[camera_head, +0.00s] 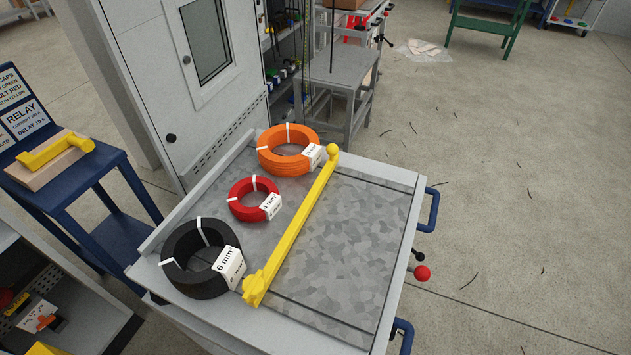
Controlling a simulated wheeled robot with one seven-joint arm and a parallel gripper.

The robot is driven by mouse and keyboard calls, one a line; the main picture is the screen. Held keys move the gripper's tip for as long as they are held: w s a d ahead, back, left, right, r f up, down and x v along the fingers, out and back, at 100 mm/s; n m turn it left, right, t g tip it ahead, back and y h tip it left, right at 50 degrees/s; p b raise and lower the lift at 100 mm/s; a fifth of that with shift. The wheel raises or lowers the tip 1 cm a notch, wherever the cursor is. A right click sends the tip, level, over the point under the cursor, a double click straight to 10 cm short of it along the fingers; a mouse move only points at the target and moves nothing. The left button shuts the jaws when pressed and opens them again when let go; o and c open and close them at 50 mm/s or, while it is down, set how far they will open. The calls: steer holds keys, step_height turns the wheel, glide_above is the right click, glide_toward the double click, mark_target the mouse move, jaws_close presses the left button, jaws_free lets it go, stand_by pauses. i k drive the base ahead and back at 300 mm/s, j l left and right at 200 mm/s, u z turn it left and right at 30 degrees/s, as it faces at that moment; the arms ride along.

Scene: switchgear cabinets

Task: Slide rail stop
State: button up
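A long yellow bar, which looks like the rail stop (294,226), lies across the top of a grey cart (345,240). Its far end has a round knob, and its near end a wider yellow block. Dark rail lines run along the far and near edges of the cart top, and the bar spans between them. To its left are an orange cable coil (289,160), a small red coil (247,200) and a black coil (197,275) tagged 6 mm². The orange coil's tag is close to the bar. My gripper does not show in this view.
The cart top right of the bar is bare. Blue handles (432,209) and a red-knobbed lever (422,273) stick out on the cart's right side. A grey cabinet (180,80) stands behind left, with a blue stand (85,185) holding a yellow tool (55,151).

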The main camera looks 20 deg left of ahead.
mark_target(272, 266)
steer(key=i+l, duration=0.1)
steer(key=l, duration=0.2)
steer(key=i+l+u, duration=0.1)
steer(key=l, duration=0.25)
steer(key=i+l+u, duration=0.3)
steer(key=i+l, duration=0.15)
steer(key=l, duration=0.15)
steer(key=i+l+u, duration=0.15)
steer(key=l, duration=0.2)
steer(key=i+l+u, duration=0.1)
steer(key=l, duration=0.25)
steer(key=i+l+u, duration=0.15)
steer(key=i+l, duration=0.15)
steer(key=i+l+u, duration=0.1)
steer(key=l, duration=0.25)
steer(key=i+l+u, duration=0.1)
steer(key=i+l, duration=0.2)
steer(key=i+l+u, duration=0.1)
steer(key=l, duration=0.35)
steer(key=i+l+u, duration=0.1)
steer(key=l, duration=0.3)
steer(key=i+j, duration=0.5)
